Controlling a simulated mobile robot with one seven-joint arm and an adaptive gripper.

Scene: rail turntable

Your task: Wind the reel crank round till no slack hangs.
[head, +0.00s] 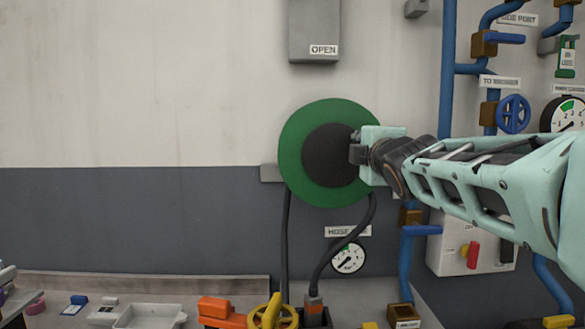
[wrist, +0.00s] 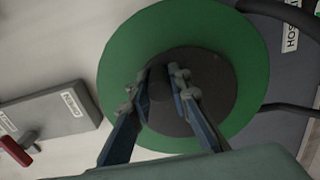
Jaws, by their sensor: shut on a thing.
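The hose reel (head: 296,150) is a green disc with a dark round hub, mounted on the wall at the middle of the head view. It fills the upper middle of the wrist view (wrist: 122,65). My gripper (head: 356,152) is at the right side of the hub. In the wrist view its fingers (wrist: 161,82) close around a small dark crank handle, mostly hidden between them. A dark hose (head: 350,237) curves loosely down from the reel's right side to an orange-collared end (head: 313,300). Another dark length hangs nearly straight at the left.
A hose gauge (head: 348,258) sits below the reel. Blue pipes (head: 447,70) and a box with a red lever (head: 472,255) stand at the right. A grey box marked OPEN (head: 314,25) is above. A yellow handwheel (head: 272,315) and tray (head: 150,316) are below.

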